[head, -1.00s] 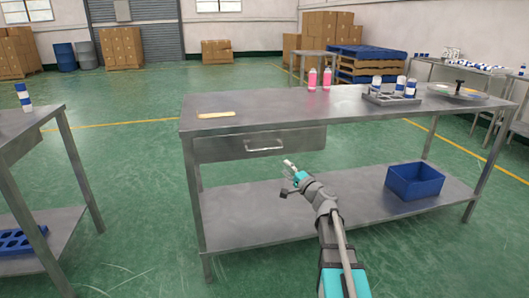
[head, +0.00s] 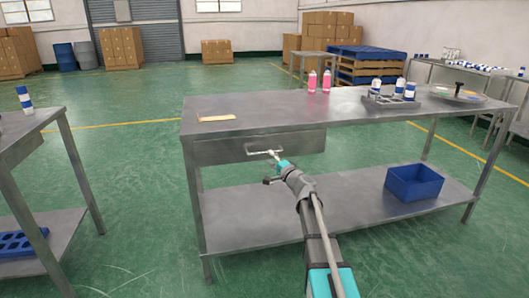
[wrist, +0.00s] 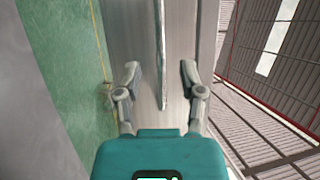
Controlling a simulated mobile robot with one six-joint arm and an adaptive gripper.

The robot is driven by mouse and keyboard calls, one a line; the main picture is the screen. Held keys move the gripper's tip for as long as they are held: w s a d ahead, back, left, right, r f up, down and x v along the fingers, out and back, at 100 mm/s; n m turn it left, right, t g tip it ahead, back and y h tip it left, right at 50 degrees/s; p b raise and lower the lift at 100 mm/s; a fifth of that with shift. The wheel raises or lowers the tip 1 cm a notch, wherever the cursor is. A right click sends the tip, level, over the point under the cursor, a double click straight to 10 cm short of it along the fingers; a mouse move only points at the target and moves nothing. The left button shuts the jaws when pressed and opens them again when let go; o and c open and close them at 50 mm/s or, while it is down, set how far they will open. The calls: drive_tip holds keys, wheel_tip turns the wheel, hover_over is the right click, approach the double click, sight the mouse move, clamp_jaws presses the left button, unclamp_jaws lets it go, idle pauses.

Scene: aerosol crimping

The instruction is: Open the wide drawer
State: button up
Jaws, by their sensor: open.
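The wide drawer (head: 225,149) is a flat grey metal front under the left part of the steel workbench, and it looks closed. Its light bar handle (head: 265,147) is at the middle of the front. My gripper (head: 274,160) is just in front of the handle in the head view. In the wrist view the handle (wrist: 161,50) runs as a thin bar between the lines of my gripper's two open fingers (wrist: 160,78). Nothing is held. Whether a finger touches the handle, I cannot tell.
On the workbench top (head: 270,107) are a wooden strip (head: 216,118), pink bottles (head: 312,82) and a rack of cans (head: 392,98). A blue bin (head: 414,182) stands on the lower shelf (head: 350,210). Another table (head: 30,140) is at the left, with open floor between.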

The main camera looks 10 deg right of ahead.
sight(264, 152)
drive_tip(key=shift+x, duration=2.25)
clamp_jaws()
